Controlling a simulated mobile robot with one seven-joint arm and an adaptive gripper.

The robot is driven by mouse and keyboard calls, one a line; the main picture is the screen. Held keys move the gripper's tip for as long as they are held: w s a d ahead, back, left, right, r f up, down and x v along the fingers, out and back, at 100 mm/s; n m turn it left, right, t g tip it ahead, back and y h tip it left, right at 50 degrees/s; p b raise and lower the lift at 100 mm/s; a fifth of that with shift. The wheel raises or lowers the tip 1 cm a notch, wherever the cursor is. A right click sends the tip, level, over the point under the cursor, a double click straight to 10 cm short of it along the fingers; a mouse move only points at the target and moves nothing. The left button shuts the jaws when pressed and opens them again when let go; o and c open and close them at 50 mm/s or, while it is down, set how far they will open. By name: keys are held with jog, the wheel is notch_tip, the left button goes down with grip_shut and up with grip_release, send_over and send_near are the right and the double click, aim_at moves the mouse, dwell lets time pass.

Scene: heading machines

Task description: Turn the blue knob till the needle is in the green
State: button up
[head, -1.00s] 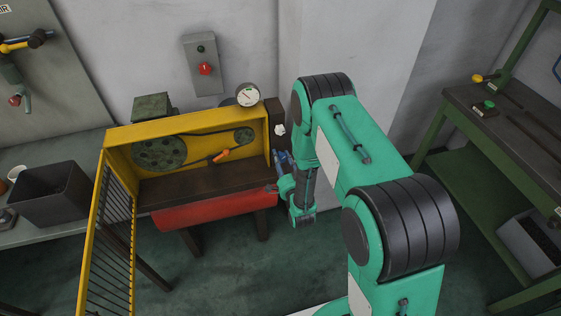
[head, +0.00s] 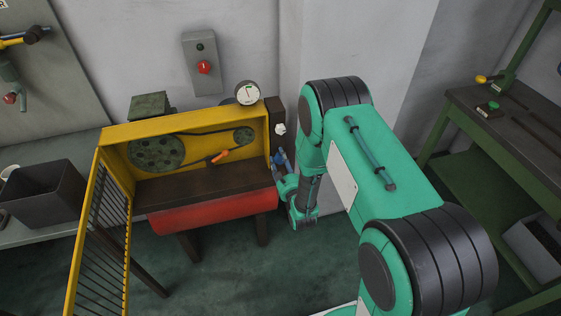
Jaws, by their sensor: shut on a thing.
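A round white gauge (head: 247,93) stands above the back right corner of the yellow machine housing (head: 190,128). Its thin red needle looks nearly upright; the dial is too small to tell surely whether the needle lies in the green. The blue knob (head: 279,157) is at the right end of the machine, low beside the housing wall, and partly hidden by my fingers. My gripper (head: 281,166) reaches it from the right and is shut on it. My green arm hides part of the space right of the knob.
The mesh guard door (head: 104,235) hangs open at the front left. A red tray (head: 215,211) sits below the housing. A wall box with a red knob (head: 204,67) is behind. A green bench (head: 520,140) stands at right. Floor in front is clear.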

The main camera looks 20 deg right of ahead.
jog(key=shift+s+a+f+m, duration=0.1)
jog(key=shift+a+f+m, duration=0.1)
jog(key=shift+m, duration=0.3)
jog(key=o, duration=1.2)
jog(key=shift+r, duration=0.1)
jog(key=shift+c, duration=0.2)
jog(key=shift+d, duration=0.1)
jog(key=s, duration=1.2)
